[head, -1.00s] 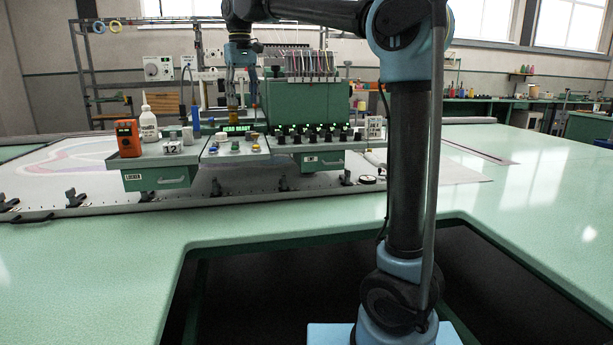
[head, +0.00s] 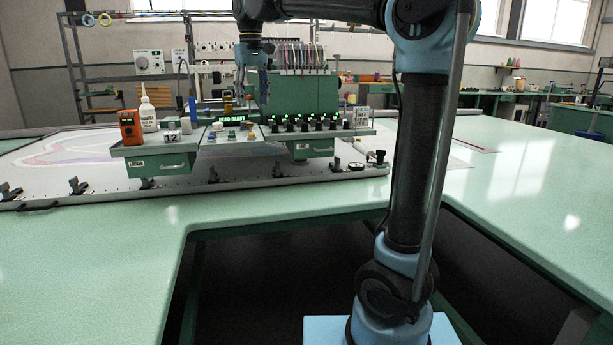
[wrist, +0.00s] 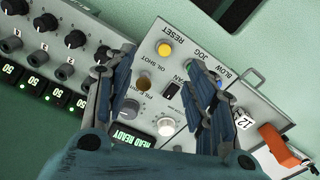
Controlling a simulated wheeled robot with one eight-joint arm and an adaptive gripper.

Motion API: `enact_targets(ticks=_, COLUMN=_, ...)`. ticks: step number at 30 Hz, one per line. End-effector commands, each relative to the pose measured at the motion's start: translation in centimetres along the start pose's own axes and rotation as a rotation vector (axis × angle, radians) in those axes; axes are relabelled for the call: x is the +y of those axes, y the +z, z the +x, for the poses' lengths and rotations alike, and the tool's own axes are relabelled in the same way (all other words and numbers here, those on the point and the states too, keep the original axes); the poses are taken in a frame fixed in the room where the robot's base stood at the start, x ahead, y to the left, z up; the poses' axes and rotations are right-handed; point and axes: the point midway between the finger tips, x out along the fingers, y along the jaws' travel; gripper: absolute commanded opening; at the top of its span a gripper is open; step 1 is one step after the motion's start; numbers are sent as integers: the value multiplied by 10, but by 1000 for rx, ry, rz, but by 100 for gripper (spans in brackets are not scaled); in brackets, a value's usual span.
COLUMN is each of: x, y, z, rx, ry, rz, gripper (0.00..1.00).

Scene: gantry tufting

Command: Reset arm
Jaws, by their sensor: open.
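My gripper (wrist: 160,62) is open and empty, its two fingers spread apart above a grey control panel (wrist: 215,128). In the head view my gripper (head: 253,92) hangs pointing down over the machine's front panel. Between and beyond the fingertips the wrist view shows a yellow button (wrist: 165,49) by the label RESET, a black rocker switch (wrist: 172,91) by FAN, and a white knob (wrist: 166,126). A lit display (wrist: 131,136) reads HEAD READY. The left finger partly covers the panel's left side. No contact with a control is visible.
A row of black knobs (wrist: 45,22) with lit displays lies left in the wrist view. An orange box (head: 130,127) and a white bottle (head: 147,115) stand on the panel's left. Thread cones and a green sewing head (head: 305,92) stand behind. The green table (head: 90,240) is clear in front.

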Motion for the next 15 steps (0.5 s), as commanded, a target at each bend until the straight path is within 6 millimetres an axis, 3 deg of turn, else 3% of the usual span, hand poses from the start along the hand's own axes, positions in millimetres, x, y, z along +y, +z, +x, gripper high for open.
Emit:
enact_targets(ticks=8, x=55, y=52, z=32, rx=24, ry=2, rz=85, gripper=51)
enact_targets(ticks=15, x=106, y=120, z=80, rx=54, ry=7, rz=182, gripper=51)
